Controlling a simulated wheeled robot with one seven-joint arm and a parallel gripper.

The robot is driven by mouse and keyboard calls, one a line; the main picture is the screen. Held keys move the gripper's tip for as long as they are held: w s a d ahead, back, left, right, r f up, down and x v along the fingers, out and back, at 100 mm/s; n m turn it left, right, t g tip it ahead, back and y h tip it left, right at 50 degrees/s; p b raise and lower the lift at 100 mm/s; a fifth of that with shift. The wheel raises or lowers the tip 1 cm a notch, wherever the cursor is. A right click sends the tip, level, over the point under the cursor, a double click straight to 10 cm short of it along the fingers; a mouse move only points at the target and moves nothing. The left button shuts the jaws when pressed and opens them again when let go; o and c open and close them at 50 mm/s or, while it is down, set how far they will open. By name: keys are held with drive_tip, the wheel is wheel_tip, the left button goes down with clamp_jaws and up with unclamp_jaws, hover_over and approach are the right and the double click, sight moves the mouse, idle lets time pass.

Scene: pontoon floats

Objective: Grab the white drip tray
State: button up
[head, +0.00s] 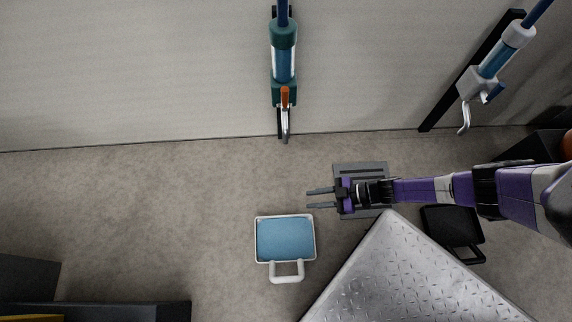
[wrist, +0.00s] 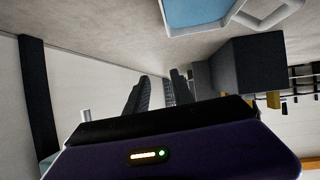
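The white drip tray (head: 287,280) sits on the floor at the lower middle of the head view. It has a white rim, a blue inside and a loop handle towards the bottom of the picture. In the wrist view, part of the tray (wrist: 190,32) shows at the top edge, cut off by the frame. My gripper (head: 310,199) is above and to the right of the tray in the head view, apart from it. Its two fingers point left, with a gap and nothing between them. The fingers (wrist: 158,88) also show in the wrist view.
A grey slatted plate (head: 374,172) lies under my gripper. A black tray with a handle (head: 452,226) is to the right. A metal tread-plate platform (head: 415,275) fills the lower right. A dark block (head: 120,310) stands at lower left. Floor left of the tray is clear.

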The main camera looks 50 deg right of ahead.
drive_tip(key=shift+g+y, duration=0.3)
drive_tip(key=shift+g, duration=0.4)
drive_tip(key=f+b, duration=0.1)
drive_tip(key=f, duration=0.2)
drive_tip(key=a+f+b, duration=0.1)
drive_tip(key=f, duration=0.2)
drive_tip(key=w+a+f+b, duration=0.1)
drive_tip(key=f+b, duration=0.1)
drive_tip(key=f, duration=0.2)
drive_tip(key=shift+a, duration=0.2)
drive_tip(key=shift+w+a+f, duration=0.1)
drive_tip(key=shift+a+f, duration=0.1)
drive_tip(key=shift+f, duration=0.1)
drive_tip(key=b+x, duration=0.3)
drive_tip(key=x, duration=0.4)
drive_tip(key=shift+f, duration=0.15)
drive_tip(key=shift+a, duration=0.1)
clamp_jaws()
